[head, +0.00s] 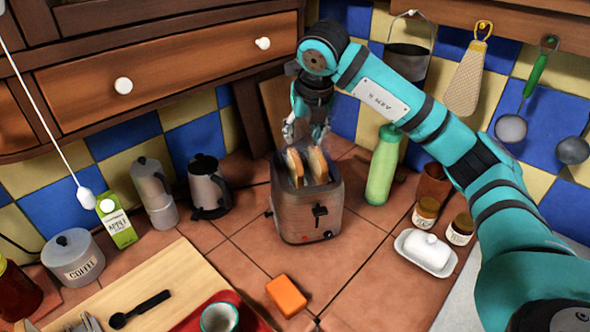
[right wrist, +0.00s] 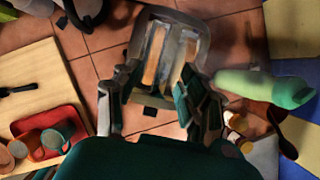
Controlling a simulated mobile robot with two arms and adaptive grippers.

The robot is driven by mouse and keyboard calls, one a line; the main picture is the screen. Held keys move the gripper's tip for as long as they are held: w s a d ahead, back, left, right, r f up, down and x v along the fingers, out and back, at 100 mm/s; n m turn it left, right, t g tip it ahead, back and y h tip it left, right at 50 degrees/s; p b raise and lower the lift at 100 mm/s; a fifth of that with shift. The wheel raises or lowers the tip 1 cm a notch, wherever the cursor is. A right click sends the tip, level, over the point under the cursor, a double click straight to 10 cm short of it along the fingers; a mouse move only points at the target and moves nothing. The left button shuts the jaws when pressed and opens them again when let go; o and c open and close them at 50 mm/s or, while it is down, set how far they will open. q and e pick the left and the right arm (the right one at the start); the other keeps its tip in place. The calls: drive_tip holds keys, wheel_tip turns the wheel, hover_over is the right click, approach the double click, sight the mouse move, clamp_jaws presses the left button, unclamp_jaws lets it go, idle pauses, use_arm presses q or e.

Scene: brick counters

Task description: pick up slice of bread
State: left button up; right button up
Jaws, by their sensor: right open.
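Two slices of bread stand upright in the slots of a grey metal toaster (head: 300,218), their tops sticking out. The left slice (head: 295,165) and the right slice (head: 317,163) are side by side. My right gripper (head: 306,130) hangs above and just behind the toaster, open and empty. In the right wrist view, the spread fingers of the gripper (right wrist: 158,80) frame the toaster (right wrist: 197,32), with the left slice (right wrist: 153,56) and the other slice (right wrist: 186,58) between them. I cannot tell the exact gap between fingertips and bread. My left gripper is out of view.
A green bottle (head: 382,168) stands close right of the toaster. A kettle (head: 208,190) and moka pot (head: 154,195) stand to the left. An orange block (head: 286,296) and white butter dish (head: 425,252) lie nearer. Tiles between the toaster and block are clear.

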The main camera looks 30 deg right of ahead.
sight(295, 155)
drive_tip(key=x, duration=0.3)
drive_tip(key=shift+w+f, duration=0.15)
drive_tip(key=shift+w+a+f+p, duration=0.1)
drive_tip(key=shift+a+f+p, duration=0.05)
drive_tip(key=shift+f+p, duration=0.4)
drive_tip(key=x, duration=0.1)
drive_tip(key=p+x, duration=0.1)
drive_tip(key=x, duration=0.1)
drive_tip(key=shift+w+a+f, duration=0.15)
drive_tip(key=shift+a+f, duration=0.05)
drive_tip(key=shift+f, duration=0.05)
drive_tip(key=shift+w+f, duration=0.1)
drive_tip(key=shift+f, duration=0.3)
drive_tip(key=shift+c, duration=0.4)
drive_tip(key=shift+r, duration=0.1)
clamp_jaws()
